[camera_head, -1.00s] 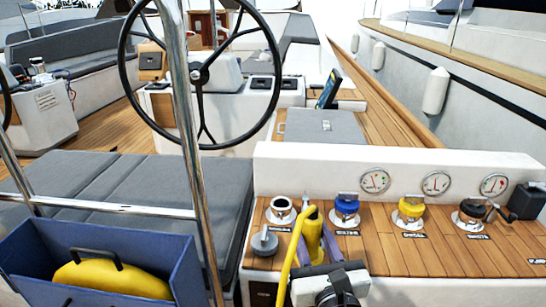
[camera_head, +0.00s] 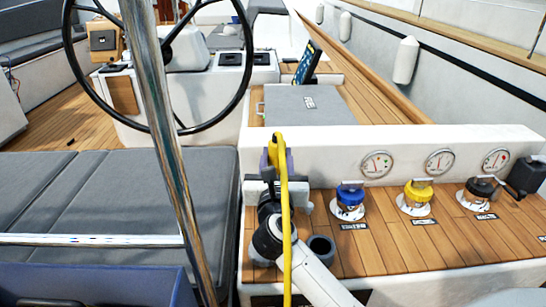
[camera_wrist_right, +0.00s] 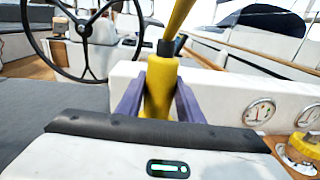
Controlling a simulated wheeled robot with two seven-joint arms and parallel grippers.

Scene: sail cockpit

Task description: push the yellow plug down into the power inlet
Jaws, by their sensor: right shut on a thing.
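My right gripper (camera_head: 275,157) has purple fingers shut on the yellow plug (camera_head: 280,148). In the right wrist view the plug (camera_wrist_right: 159,90) stands upright between the two fingers (camera_wrist_right: 158,102). Its yellow cord leaves from its top, and in the head view it hangs down in front of my right arm. The power inlet is hidden behind my right gripper and arm, left of the blue-capped fitting (camera_head: 349,197). The plug's lower end is hidden too, so I cannot tell whether it touches the inlet. My left gripper is not in view.
A yellow-capped fitting (camera_head: 417,192) and a black-capped fitting (camera_head: 478,190) stand farther right on the wooden ledge. A white wall with gauges (camera_head: 377,164) rises behind them. A steel post (camera_head: 160,130) and grey cushions (camera_head: 110,200) are at left.

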